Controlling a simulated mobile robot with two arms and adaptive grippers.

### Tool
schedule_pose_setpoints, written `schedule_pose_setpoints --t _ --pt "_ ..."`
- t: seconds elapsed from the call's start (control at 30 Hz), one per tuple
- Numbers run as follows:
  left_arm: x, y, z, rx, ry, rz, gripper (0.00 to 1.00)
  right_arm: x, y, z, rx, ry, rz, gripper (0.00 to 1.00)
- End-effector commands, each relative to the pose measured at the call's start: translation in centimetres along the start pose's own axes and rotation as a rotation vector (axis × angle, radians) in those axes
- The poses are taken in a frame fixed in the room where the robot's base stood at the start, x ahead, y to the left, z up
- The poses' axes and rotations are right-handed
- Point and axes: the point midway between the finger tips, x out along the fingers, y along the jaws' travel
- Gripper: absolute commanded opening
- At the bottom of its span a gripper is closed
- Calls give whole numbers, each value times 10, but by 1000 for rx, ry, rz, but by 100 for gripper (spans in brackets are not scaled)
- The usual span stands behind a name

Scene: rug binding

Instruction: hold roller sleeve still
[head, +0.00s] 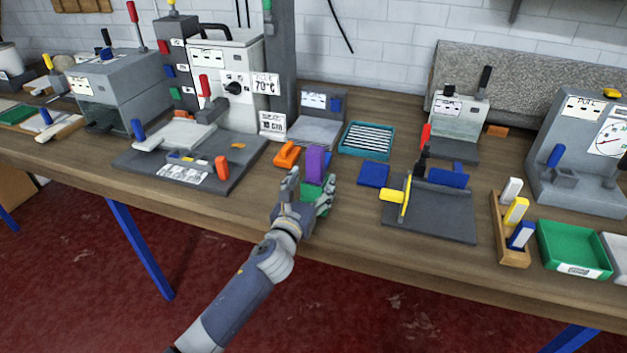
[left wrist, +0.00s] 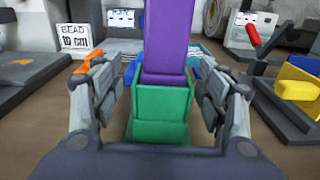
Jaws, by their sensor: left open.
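A purple upright block (head: 316,160) stands in a green holder (head: 312,191) near the front edge of the table. Both show large in the left wrist view, the purple block (left wrist: 167,35) above the green holder (left wrist: 160,110). I cannot tell for sure whether this is the roller sleeve. My left gripper (head: 310,184) is open around it, one finger on each side. In the left wrist view the fingers of the left gripper (left wrist: 158,80) stand apart from the green holder, with a gap on both sides. My right gripper is not in view.
An orange piece (head: 287,154) lies just left, behind the gripper. A blue pad (head: 374,175) and a teal ribbed tray (head: 366,140) lie to the right. A dark fixture with a yellow handle (head: 406,197) stands further right. Bare wood lies between.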

Motion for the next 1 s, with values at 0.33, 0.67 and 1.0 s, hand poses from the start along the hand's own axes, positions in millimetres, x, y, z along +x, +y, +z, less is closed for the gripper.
schedule_pose_setpoints --t 0.33,0.67,1.0 --pt "16 0 0 -1 1 -1 68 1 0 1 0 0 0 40" --pt "16 0 0 -1 1 -1 36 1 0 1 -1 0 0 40" --pt "16 0 0 0 1 -1 25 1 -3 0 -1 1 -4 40"
